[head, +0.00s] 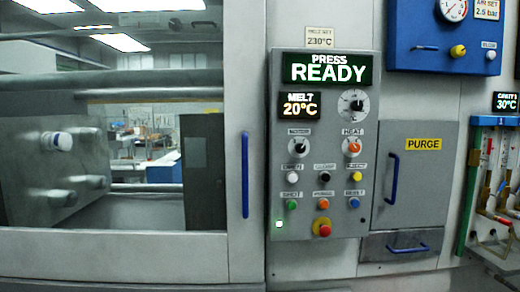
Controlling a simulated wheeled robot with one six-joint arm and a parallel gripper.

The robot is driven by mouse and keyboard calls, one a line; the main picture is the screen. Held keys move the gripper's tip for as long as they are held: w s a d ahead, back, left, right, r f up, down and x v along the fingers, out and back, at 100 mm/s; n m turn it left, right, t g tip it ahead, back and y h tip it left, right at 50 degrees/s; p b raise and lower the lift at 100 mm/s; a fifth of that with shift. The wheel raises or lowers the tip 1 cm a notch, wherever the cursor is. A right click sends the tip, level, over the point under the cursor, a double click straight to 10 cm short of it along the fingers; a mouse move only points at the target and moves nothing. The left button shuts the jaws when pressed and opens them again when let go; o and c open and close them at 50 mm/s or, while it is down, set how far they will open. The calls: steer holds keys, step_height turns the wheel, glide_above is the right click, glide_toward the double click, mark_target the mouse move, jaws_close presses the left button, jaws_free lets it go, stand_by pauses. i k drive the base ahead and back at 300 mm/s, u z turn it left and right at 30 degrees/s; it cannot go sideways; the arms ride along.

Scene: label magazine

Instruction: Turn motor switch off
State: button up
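The grey control panel (325,215) stands in the middle of the head view. A black rotary switch (299,145) with a pale pointer sits on its left side; the small label above it is too blurred to read, so I cannot be sure it is the motor switch. An orange rotary switch (353,147) labelled HEAT is to its right. A larger black dial (354,104) is above that one. The display (325,70) reads PRESS READY. A second display (299,106) reads MELT 20°C. My gripper is not in view.
Several coloured push buttons and a red emergency-stop button (322,228) are below the switches. A large window door with a blue handle (245,175) is left. The PURGE cover (420,185) and a blue gauge panel (425,50) are right.

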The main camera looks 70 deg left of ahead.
mark_target(300, 148)
steer(key=u, duration=1.4)
steer(key=k, duration=0.6)
steer(key=u, duration=0.15)
steer(key=i, duration=0.55)
steer(key=u, duration=0.6)
steer(key=i, duration=1.25)
steer(key=z, duration=0.8)
